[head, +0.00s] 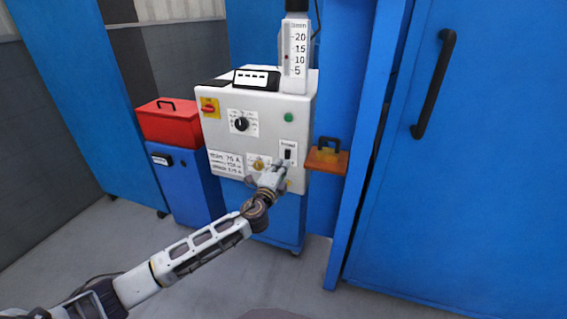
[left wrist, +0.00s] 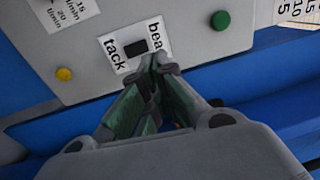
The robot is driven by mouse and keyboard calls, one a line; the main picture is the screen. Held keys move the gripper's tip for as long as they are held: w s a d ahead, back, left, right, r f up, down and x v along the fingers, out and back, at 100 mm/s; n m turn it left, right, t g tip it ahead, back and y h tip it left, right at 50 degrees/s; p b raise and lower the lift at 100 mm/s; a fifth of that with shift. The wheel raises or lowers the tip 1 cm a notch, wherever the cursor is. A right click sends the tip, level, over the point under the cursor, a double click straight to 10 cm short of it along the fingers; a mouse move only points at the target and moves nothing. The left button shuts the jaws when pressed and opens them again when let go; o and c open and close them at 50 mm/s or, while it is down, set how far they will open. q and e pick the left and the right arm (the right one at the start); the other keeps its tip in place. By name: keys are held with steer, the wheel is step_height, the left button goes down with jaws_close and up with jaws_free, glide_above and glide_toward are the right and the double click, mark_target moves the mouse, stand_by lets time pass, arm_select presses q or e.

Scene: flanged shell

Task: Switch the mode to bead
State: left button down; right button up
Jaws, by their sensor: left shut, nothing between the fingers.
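The mode switch (head: 288,154) is a small black rocker on a white label low on the right of the grey machine's front panel (head: 268,103). In the left wrist view the switch (left wrist: 136,47) sits between the words "tack" and "bead", the latter partly hidden by my fingers. My left gripper (head: 283,165) is shut and empty, just below the switch in the head view. In the left wrist view its fingertips (left wrist: 157,62) are beside the switch, over the "bead" side of the label. I cannot tell whether they touch the panel. My right gripper is not in view.
A green button (head: 289,117), a black rotary knob (head: 241,124), a brass-coloured knob (head: 258,164) and a red-and-yellow switch (head: 209,107) are on the same panel. A red toolbox (head: 168,124) stands to the left.

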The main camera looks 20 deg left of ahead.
arm_select(q)
steer(key=shift+s+a+r+p, duration=0.1)
steer(key=shift+s+r+p, duration=0.05)
steer(key=shift+s, duration=0.75)
steer(key=shift+s+d+r+p, duration=0.1)
steer(key=shift+s+r+p, duration=0.1)
steer(key=shift+s, duration=0.65)
steer(key=shift+s+a+r+p, duration=0.1)
steer(key=shift+s+r+p, duration=0.05)
steer(key=shift+s, duration=0.75)
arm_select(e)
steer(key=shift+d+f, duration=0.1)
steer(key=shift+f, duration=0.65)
